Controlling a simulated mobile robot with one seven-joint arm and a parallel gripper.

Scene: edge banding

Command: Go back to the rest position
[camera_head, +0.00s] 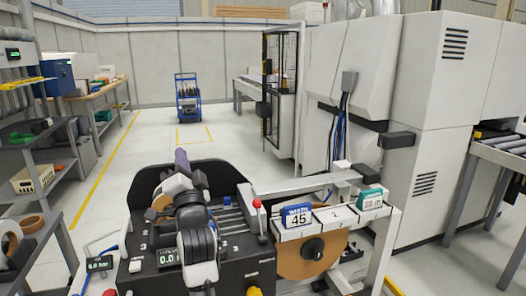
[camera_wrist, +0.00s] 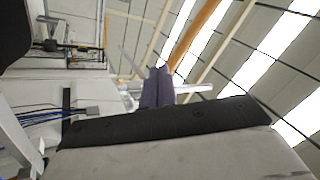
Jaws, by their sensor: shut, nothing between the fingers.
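A large white machine (camera_head: 440,130) fills the right. A blue cart (camera_head: 188,98) stands far off. Shelves (camera_head: 30,150) line the left; the floor between is clear.

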